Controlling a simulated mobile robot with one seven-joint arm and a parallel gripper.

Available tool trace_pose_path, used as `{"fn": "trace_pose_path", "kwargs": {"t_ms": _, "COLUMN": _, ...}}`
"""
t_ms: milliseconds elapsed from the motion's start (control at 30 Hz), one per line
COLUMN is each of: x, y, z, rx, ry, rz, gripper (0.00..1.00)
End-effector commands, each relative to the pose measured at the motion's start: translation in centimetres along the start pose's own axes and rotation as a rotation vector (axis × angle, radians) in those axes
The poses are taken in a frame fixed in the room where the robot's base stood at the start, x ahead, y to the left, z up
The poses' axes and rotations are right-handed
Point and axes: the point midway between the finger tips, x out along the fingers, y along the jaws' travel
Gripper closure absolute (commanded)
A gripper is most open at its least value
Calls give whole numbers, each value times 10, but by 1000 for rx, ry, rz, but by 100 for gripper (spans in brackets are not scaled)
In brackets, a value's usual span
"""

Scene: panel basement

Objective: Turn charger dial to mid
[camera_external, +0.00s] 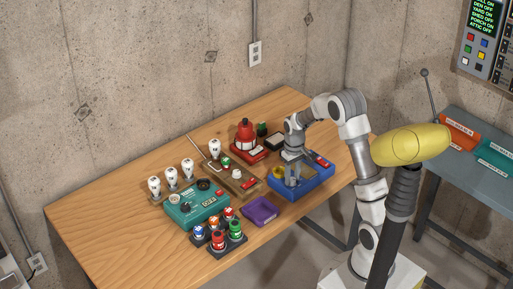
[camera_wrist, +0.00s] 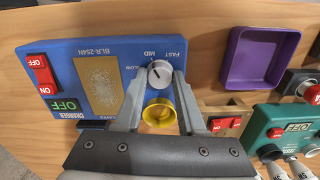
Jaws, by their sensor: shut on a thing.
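The charger is a blue box (camera_external: 318,186) at the right part of the wooden table; it fills the upper left of the wrist view (camera_wrist: 90,52). Its white round dial (camera_wrist: 160,72) sits by the labels FAST, MID and SLOW, which read upside down in the wrist view. My gripper (camera_wrist: 161,76) has one finger on each side of the dial and is shut on it. The dial's dark mark points up and left in the wrist view, towards the MID and SLOW side; its exact setting is hard to tell. In the external view my gripper (camera_external: 292,181) hides the dial.
The charger also bears a red switch (camera_wrist: 41,75), a tan mesh plate (camera_wrist: 101,84) and a yellow round part (camera_wrist: 160,113) between my fingers. A purple tray (camera_external: 261,211) and a teal box (camera_external: 198,207) stand close by. Several bulbs and coloured knobs crowd the table.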

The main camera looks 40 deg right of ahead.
Motion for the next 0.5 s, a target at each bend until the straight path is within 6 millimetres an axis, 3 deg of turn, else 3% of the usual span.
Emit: {"fn": "trace_pose_path", "kwargs": {"t_ms": 500, "x": -1, "y": 0, "z": 0, "rx": 130, "ry": 2, "rz": 0, "gripper": 100}}
